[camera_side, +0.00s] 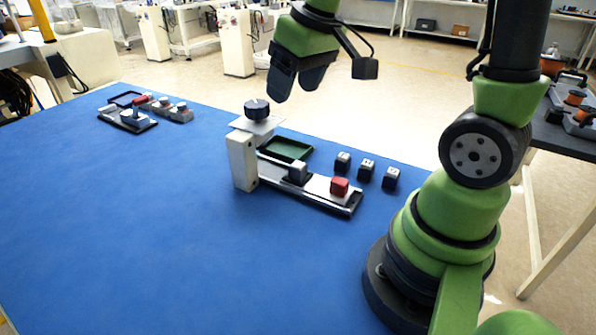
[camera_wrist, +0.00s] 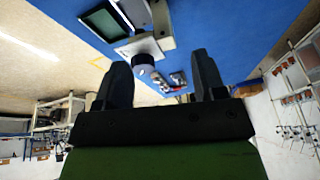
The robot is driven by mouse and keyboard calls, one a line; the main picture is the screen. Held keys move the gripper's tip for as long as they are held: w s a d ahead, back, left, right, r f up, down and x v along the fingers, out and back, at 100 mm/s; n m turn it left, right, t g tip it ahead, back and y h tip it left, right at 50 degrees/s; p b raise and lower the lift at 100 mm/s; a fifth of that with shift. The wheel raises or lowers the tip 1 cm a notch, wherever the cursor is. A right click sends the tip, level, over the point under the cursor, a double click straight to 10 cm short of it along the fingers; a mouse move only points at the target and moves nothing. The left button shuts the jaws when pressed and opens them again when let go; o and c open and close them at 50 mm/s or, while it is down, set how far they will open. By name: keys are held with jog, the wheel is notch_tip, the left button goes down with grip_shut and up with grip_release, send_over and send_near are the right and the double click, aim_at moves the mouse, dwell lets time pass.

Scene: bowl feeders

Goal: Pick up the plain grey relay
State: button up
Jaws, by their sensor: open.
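In the side view, a dark grey block (camera_side: 297,172) sits on a narrow rail fixture (camera_side: 322,195) beside a red block (camera_side: 339,186). Three small dark blocks with pale marked tops stand in a row on the blue table: the left (camera_side: 343,162), the middle (camera_side: 366,170) and the right (camera_side: 390,179). I cannot tell for sure which block is the plain grey relay. My gripper (camera_side: 296,88) is open and empty, high above the table's far edge, apart from all the blocks. In the wrist view, its two fingers (camera_wrist: 160,62) are spread, and no relay shows clearly.
A white post (camera_side: 242,162) with a plate and black knob (camera_side: 257,109) stands at the rail's left end; the knob also shows in the wrist view (camera_wrist: 143,62). A green tray (camera_side: 287,149) lies behind the rail. Another fixture (camera_side: 128,119) sits far left. The front table is clear.

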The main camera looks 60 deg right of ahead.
jog(key=w+d+f+n+g, duration=0.2)
jog(key=w+d+f, duration=0.1)
jog(key=d+f, duration=0.55)
send_over(298, 164)
jog(key=shift+g, duration=0.3)
jog(key=f, duration=0.7)
jog(key=shift+s+a+f, duration=0.15)
jog(key=shift+a+f, duration=0.05)
jog(key=shift+f, duration=0.05)
jog(key=shift+d+f, duration=0.15)
jog(key=shift+f, duration=2.8)
jog(key=c, duration=1)
